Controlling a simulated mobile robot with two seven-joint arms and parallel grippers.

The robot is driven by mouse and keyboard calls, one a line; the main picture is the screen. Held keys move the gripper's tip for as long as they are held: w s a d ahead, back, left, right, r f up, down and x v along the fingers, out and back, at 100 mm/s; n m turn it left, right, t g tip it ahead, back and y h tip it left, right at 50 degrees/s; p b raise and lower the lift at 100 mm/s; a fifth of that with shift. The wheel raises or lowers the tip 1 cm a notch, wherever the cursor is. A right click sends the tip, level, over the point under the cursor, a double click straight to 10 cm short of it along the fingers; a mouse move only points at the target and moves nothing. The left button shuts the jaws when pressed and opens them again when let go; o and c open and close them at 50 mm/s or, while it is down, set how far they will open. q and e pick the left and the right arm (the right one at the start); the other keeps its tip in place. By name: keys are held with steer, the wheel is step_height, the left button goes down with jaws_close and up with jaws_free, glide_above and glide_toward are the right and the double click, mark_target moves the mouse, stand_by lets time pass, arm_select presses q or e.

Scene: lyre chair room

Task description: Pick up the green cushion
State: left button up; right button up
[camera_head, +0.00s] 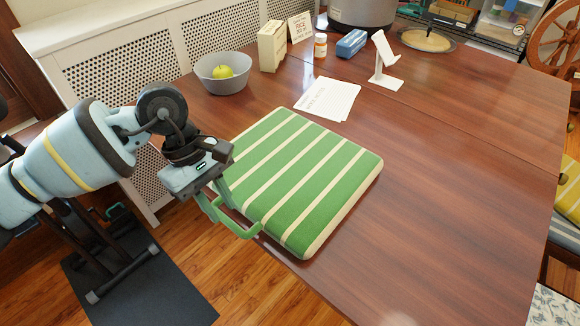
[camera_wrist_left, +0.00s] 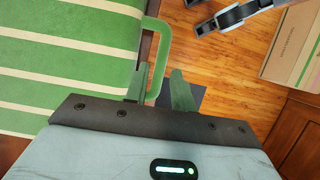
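The green cushion (camera_head: 300,178) with cream stripes lies flat on the brown table, near its left front edge. It also shows at the left of the left wrist view (camera_wrist_left: 60,65). A green strap handle (camera_head: 238,229) sticks out from its near left side past the table edge; the strap also shows in the left wrist view (camera_wrist_left: 163,52). My left gripper (camera_head: 214,199) is at this strap. In the left wrist view its two green fingertips (camera_wrist_left: 160,88) stand apart, with the strap seemingly between them. My right gripper is in neither view.
A grey bowl (camera_head: 222,82) with a green apple stands behind the cushion. Papers (camera_head: 328,98), a white stand (camera_head: 384,70) and a blue case (camera_head: 351,43) lie farther back. A radiator cover (camera_head: 120,60) borders the left. The table's right side is clear.

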mark_target(228, 219)
arm_select(q)
steer(key=shift+x, duration=1.75)
jaws_close()
steer(key=shift+r, duration=0.15)
